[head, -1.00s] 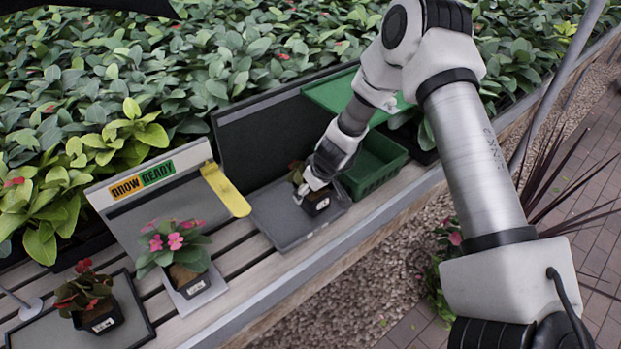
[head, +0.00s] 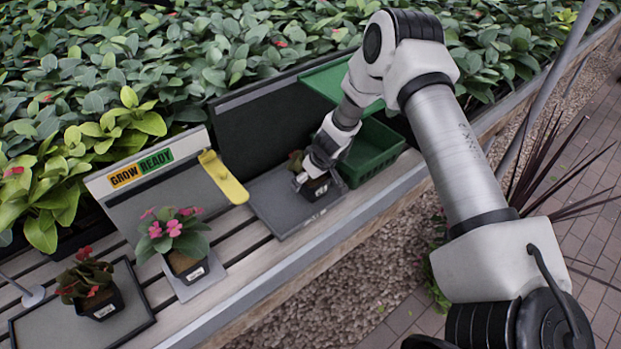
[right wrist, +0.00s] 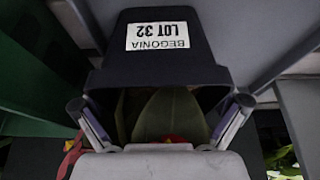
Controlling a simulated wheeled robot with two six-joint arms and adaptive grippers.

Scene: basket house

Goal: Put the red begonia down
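The red begonia (head: 315,189) stands in a dark square pot on the right part of a grey tray (head: 272,216). My right gripper (head: 309,176) is over it and hides much of the plant. In the right wrist view the pot (right wrist: 165,60) has a label reading BEGONIA LOT 32, with dark leaves and a bit of red below. The fingers of the right gripper (right wrist: 162,112) are spread wide at either side of the pot rim, tilted away from its walls; any contact is hard to see. My left gripper is out of view.
A green crate (head: 372,152) stands right beside the tray. To the left are a yellow flap (head: 224,178), a GROW READY sign (head: 141,168), a pink-flowered pot (head: 186,262) and another red-flowered pot (head: 98,298). The slatted bench edge runs along the front.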

